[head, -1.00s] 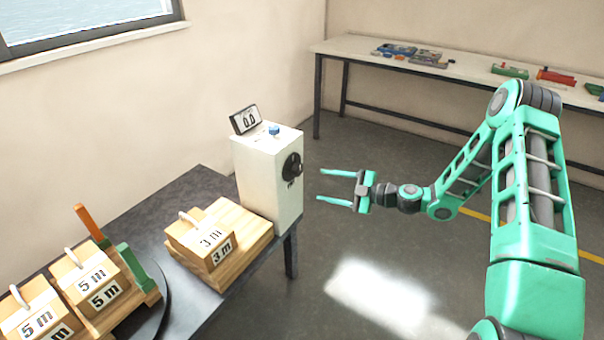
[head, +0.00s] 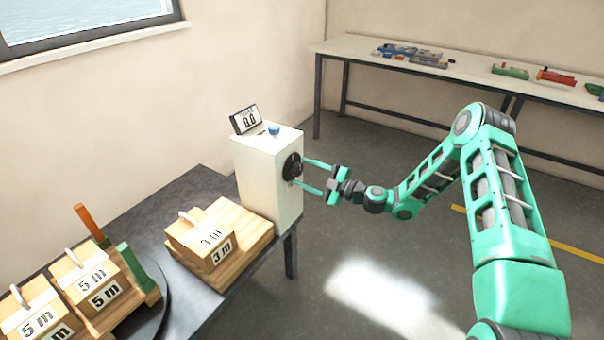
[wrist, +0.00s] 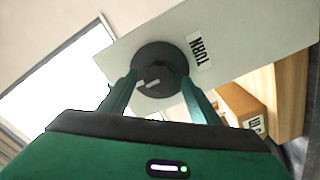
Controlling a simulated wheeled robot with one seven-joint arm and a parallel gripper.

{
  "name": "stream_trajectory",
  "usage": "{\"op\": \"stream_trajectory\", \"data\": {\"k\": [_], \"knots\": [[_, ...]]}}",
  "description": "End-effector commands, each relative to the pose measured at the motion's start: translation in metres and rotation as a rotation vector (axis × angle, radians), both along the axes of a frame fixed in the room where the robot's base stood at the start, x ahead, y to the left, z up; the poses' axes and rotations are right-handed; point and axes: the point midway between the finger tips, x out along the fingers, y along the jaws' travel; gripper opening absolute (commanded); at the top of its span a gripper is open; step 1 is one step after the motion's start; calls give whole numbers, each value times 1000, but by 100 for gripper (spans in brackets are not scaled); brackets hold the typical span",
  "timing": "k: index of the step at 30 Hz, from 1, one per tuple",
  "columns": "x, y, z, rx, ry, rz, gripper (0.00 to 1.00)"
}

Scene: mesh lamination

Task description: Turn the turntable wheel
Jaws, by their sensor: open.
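The turntable wheel is a black round knob (head: 292,167) on the right face of a white box (head: 256,178). In the wrist view the knob (wrist: 160,66) sits ahead, with a label reading "TURN" beside it. My gripper (head: 309,174) is open, with its two green fingers pointing at the knob. In the wrist view the fingertips (wrist: 160,78) lie on either side of the knob's lower part. I cannot tell whether they touch it. The turntable (head: 160,318) is a dark disc at the lower left, partly out of view.
The box stands at the corner of a dark table (head: 188,195). Wooden blocks marked 3 m (head: 205,240) and 5 m (head: 88,280) are on the left. A small display (head: 246,120) and blue button (head: 274,130) top the box. Open floor lies to the right.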

Motion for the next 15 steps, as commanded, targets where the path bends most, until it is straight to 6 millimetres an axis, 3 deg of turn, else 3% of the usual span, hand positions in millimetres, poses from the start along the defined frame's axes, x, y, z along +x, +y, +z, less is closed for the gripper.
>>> {"op": "stream_trajectory", "data": {"k": [6, 15], "knots": [[9, 12, 0, 1, 0, -1, 57], [10, 13, 0, 1, 0, -1, 55]]}}
